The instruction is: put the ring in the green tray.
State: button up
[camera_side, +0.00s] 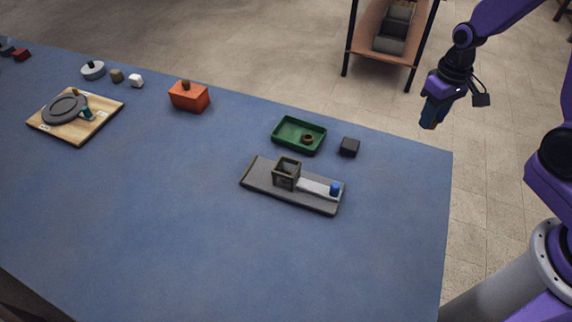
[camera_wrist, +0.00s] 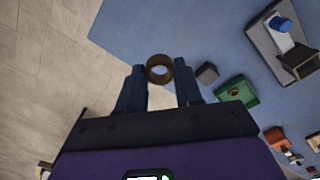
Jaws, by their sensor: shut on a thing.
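A brown ring (camera_wrist: 160,56) sits between the two fingertips of my gripper (camera_side: 432,117) in the wrist view, and the gripper is shut on it. In the side view the gripper is high at the upper right, off the table's right end, and the ring is too small to make out clearly. The green tray (camera_side: 288,130) lies on the blue table, to the left of and below the gripper in that picture. A small brown round thing (camera_side: 308,139) lies inside it. The tray also shows at the right of the wrist view (camera_wrist: 234,87).
A dark block (camera_side: 349,147) stands right of the tray. A grey base (camera_side: 262,180) with an open box (camera_side: 286,175) and a blue knob (camera_side: 335,188) lies in front. An orange box (camera_side: 189,97) and a wooden board (camera_side: 75,130) are farther left. The table front is clear.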

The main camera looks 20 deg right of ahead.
jog(key=w+a+n, duration=0.8)
jog(key=n, duration=3.4)
send_over(265, 173)
jog(key=shift+a+f, duration=0.1)
jog(key=shift+f, duration=2.75)
jog(key=shift+f, duration=4.8)
jog(key=shift+f, duration=0.25)
